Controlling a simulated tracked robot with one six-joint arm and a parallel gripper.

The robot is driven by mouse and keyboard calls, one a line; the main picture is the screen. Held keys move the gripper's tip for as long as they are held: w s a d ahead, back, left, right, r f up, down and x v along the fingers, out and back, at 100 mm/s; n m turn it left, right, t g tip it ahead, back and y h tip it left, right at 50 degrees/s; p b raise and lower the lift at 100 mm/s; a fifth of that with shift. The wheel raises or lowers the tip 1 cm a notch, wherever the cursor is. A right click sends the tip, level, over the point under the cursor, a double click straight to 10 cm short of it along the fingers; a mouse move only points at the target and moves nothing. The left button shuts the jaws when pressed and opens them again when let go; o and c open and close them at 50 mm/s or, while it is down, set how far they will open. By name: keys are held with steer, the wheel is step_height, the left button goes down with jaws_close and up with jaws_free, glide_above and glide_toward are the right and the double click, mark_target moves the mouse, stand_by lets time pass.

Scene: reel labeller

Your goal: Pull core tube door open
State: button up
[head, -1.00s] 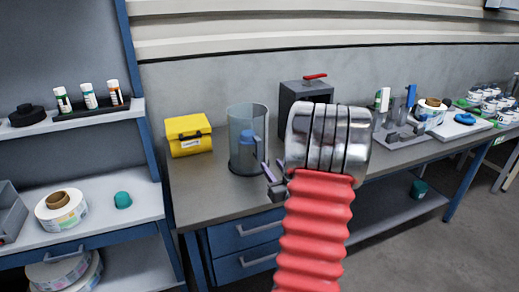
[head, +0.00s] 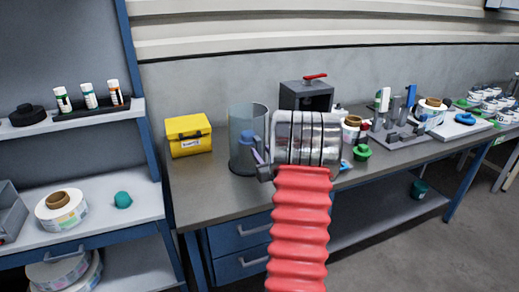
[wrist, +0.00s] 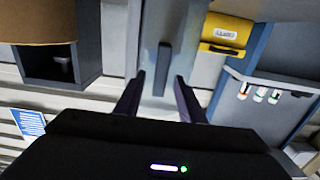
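The core tube (head: 240,120) is a clear grey upright cylinder on the bench, with a blue piece (head: 249,137) showing at it. I cannot tell whether that piece is inside or on the front. In the wrist view the tube's pale clear wall (wrist: 185,55) fills the upper middle, and a dark upright bar handle (wrist: 163,68) stands on it. My gripper (wrist: 157,82) is open, its two dark fingers apart, with the handle's lower end seen between their tips. Contact is not visible. In the head view my gripper (head: 259,156) is at the tube's right front, partly hidden by my wrist.
A yellow box (head: 188,135) stands left of the tube. A dark box with a red lever (head: 306,95) stands behind my wrist. A green item (head: 362,152) and a roll (head: 351,130) lie to the right. Shelves with bottles (head: 88,95) stand at the left.

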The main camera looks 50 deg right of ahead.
mark_target(260, 149)
steer(key=shift+x, duration=1.75)
steer(key=shift+c, duration=0.2)
jaws_close()
steer(key=shift+d, duration=0.2)
steer(key=shift+a, duration=0.1)
steer(key=shift+s, duration=0.1)
